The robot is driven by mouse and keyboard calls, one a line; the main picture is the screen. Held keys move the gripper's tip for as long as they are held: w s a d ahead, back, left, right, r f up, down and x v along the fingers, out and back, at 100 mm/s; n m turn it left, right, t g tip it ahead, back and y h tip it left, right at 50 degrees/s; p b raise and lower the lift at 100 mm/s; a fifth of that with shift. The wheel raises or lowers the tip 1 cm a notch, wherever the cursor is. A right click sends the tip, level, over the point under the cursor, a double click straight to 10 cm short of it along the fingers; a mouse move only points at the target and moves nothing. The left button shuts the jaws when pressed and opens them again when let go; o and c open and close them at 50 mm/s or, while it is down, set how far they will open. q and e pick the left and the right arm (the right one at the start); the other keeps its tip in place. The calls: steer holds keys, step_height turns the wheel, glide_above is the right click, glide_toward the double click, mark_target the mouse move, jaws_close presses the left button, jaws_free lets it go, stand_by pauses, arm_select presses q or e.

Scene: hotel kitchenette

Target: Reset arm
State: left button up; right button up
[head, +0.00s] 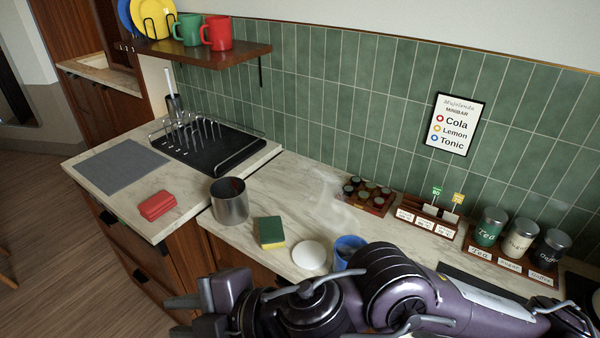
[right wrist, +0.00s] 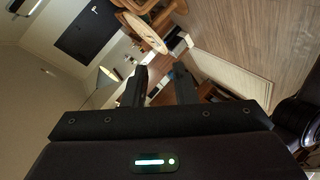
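My right arm crosses the bottom of the head view from the right, in front of the counter. My right gripper (head: 182,315) is at its left end, above the floor side of the cabinets. In the right wrist view the two dark fingers (right wrist: 160,88) stand apart with nothing between them, and they point out into the room. My left gripper is in neither view.
The counter holds a metal pot (head: 230,203), a green and yellow sponge (head: 271,232), a white disc (head: 309,255) and a blue cup (head: 348,250) close behind my right arm. A red cloth (head: 157,205) and dish rack (head: 210,150) are further left.

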steer(key=w+d+m+t+h, duration=0.4)
steer(key=w+d+m+t, duration=0.4)
steer(key=w+d+m, duration=0.4)
steer(key=d+f+m+g+h, duration=0.1)
steer(key=d+f+m+h, duration=0.3)
steer(key=d+f+m, duration=0.25)
steer(key=s+d+f+m+g+h, duration=0.4)
steer(key=s+d+f+m+g, duration=0.2)
steer(key=s+d+f, duration=0.7)
steer(key=s+d+f+g, duration=0.1)
steer(key=d+f, duration=0.1)
steer(key=f, duration=1.5)
steer(key=s+d+f+g, duration=0.1)
steer(key=f, duration=1.6)
steer(key=s+d+f+g, duration=0.1)
steer(key=s+d+f, duration=0.2)
steer(key=s+f, duration=1.2)
steer(key=s+n, duration=0.1)
steer(key=s, duration=0.2)
steer(key=shift+d+f+h, duration=0.2)
steer(key=shift+f+h, duration=0.1)
steer(key=shift+f, duration=0.05)
